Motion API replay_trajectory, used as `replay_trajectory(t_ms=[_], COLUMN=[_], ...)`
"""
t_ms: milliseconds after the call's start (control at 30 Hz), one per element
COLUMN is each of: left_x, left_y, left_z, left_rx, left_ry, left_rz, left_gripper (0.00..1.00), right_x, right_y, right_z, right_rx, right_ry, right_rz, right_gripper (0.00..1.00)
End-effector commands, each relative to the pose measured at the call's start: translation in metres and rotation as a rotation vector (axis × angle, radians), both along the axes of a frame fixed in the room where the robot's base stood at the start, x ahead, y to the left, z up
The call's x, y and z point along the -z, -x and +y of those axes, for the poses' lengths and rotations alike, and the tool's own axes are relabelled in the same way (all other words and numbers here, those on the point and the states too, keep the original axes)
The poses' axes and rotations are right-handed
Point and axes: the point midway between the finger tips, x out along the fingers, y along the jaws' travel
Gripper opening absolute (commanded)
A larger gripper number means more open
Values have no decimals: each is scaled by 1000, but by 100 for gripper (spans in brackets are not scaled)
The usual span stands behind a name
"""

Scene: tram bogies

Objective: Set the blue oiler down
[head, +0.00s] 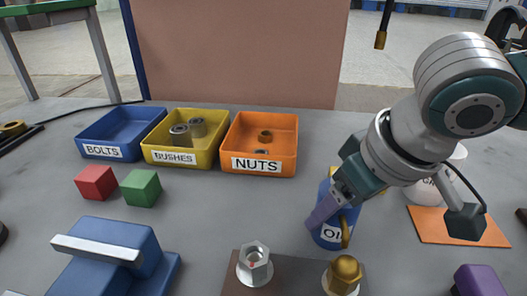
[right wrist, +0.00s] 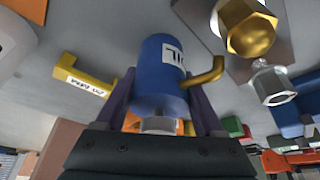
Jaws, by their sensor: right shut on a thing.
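The blue oiler (head: 322,236) with a white label and a brass spout stands roughly upright at the grey table, right of centre in the head view. My right gripper (head: 332,208) is shut on its body from above and behind, with purple fingers on either side. In the right wrist view the oiler (right wrist: 158,75) sits between the two fingers (right wrist: 160,105), spout to the right. I cannot tell whether its base touches the table. My left gripper is not in view.
A brown plate (head: 228,284) with a steel hex fitting (head: 254,264) and a brass one (head: 343,274) is close in front. Blue, yellow and orange (head: 284,128) bins stand behind. Bare table lies left of the oiler.

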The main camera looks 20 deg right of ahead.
Motion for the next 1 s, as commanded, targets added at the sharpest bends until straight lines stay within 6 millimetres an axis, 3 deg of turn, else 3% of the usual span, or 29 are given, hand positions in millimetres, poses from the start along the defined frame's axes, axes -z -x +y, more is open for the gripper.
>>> replay_trajectory(t_ms=[67,100,300,667,1000], left_x=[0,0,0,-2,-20], left_y=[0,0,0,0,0], left_z=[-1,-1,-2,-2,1], left_rx=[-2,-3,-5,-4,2], left_ry=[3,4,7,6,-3], left_rz=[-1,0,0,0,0], left_gripper=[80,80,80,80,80], right_x=[3,2,2,-6,-72], right_y=[0,0,0,1,28], right_z=[0,0,0,0,-4], right_rx=[1,0,0,0,-2], right_ry=[0,0,0,0,0], right_rz=[0,0,0,-1,-3], right_gripper=[7,75,97,100,100])
